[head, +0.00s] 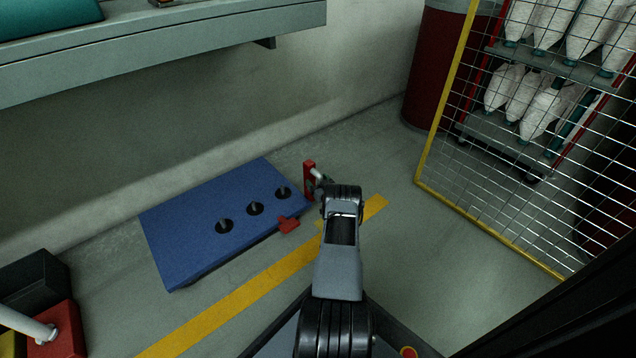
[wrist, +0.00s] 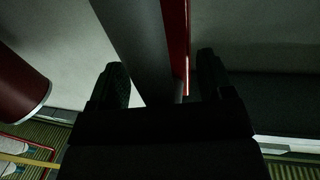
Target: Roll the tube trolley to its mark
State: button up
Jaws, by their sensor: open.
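A low blue trolley (head: 185,235) sits on the floor left of my arm, with three dark round sockets in its top. A small red block (head: 288,225) juts from its near edge. A red upright (head: 309,180) with a pale grey bar stands at its right corner. My gripper (head: 320,183) is at this bar, partly hidden by my wrist. In the wrist view, the grey bar (wrist: 140,45) lies between the open fingers (wrist: 163,78), with the red upright (wrist: 178,40) just behind. A yellow floor strip (head: 235,298) runs along the trolley's near side; I cannot tell if it is the mark.
A yellow-framed mesh panel (head: 500,215) stands at right, before a rack of white bundles (head: 540,105). A dark red drum (head: 430,75) is by the wall. A grey bench (head: 170,45) overhangs upper left. A red block with a grey bar (head: 65,335) is lower left. Floor right of my arm is clear.

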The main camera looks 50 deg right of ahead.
jog(key=shift+p+v, duration=1)
jog(key=shift+v, duration=0.2)
jog(key=shift+p+v, duration=1.15)
jog(key=shift+v, duration=1.15)
jog(key=shift+s, duration=0.1)
jog(key=p+v, duration=0.4)
jog(key=v, duration=0.9)
jog(key=shift+s+a+p, duration=0.15)
jog(key=shift+s+p, duration=0.15)
jog(key=shift+p, duration=0.05)
